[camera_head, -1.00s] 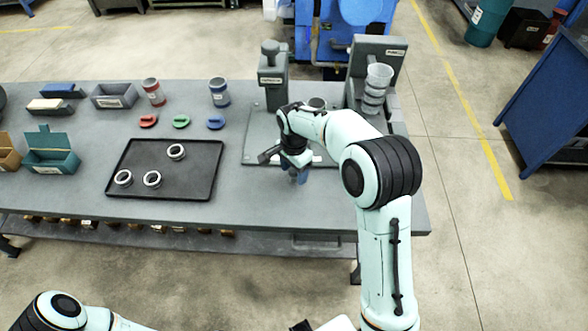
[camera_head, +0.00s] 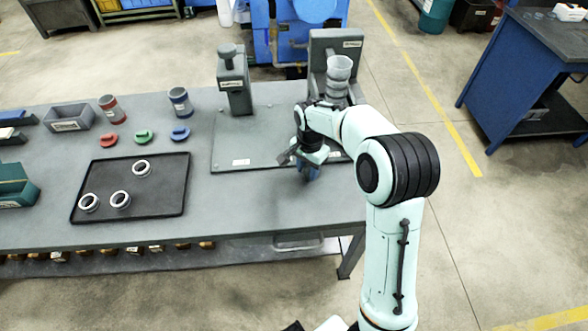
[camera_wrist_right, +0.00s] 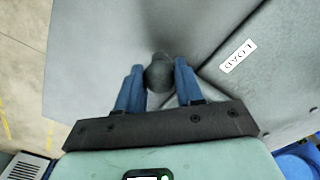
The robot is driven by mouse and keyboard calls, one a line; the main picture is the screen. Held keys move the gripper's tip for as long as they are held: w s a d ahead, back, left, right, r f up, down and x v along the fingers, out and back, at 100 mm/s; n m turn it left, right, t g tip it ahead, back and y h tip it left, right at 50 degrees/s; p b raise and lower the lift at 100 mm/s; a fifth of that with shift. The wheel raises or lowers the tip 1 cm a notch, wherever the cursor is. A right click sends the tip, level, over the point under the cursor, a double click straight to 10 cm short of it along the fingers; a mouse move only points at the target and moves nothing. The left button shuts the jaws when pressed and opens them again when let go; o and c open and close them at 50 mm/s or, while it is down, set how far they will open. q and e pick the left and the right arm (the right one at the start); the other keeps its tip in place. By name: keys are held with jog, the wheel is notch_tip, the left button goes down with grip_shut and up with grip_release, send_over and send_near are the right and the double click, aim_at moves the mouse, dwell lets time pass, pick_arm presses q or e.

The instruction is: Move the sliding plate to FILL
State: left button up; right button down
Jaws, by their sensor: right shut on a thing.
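My right gripper (camera_head: 309,176) is at the front edge of the grey station base (camera_head: 270,150), right of its middle. In the right wrist view its two blue fingers (camera_wrist_right: 159,88) are shut on a dark round knob (camera_wrist_right: 158,74). This looks like the handle of the sliding plate; the plate itself is mostly hidden by my arm and hand. A white LOAD label (camera_wrist_right: 238,56) lies to the right of the knob in that view. In the head view a small white label (camera_head: 241,162) sits on the base, left of my gripper. No FILL label is readable. My left gripper is not in view.
A press post (camera_head: 234,85) stands at the back left of the base. A tall dispenser (camera_head: 335,45) with a clear stacked hopper (camera_head: 339,70) stands at the back right. A black tray (camera_head: 165,195) with rings lies left. The table front between tray and gripper is clear.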

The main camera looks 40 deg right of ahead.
jog(key=c, duration=0.7)
grip_release()
jog(key=shift+r, duration=0.15)
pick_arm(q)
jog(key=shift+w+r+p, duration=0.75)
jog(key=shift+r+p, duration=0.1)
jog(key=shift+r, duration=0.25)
pick_arm(e)
notch_tip(320, 180, up, 13)
jog(key=shift+r, duration=0.1)
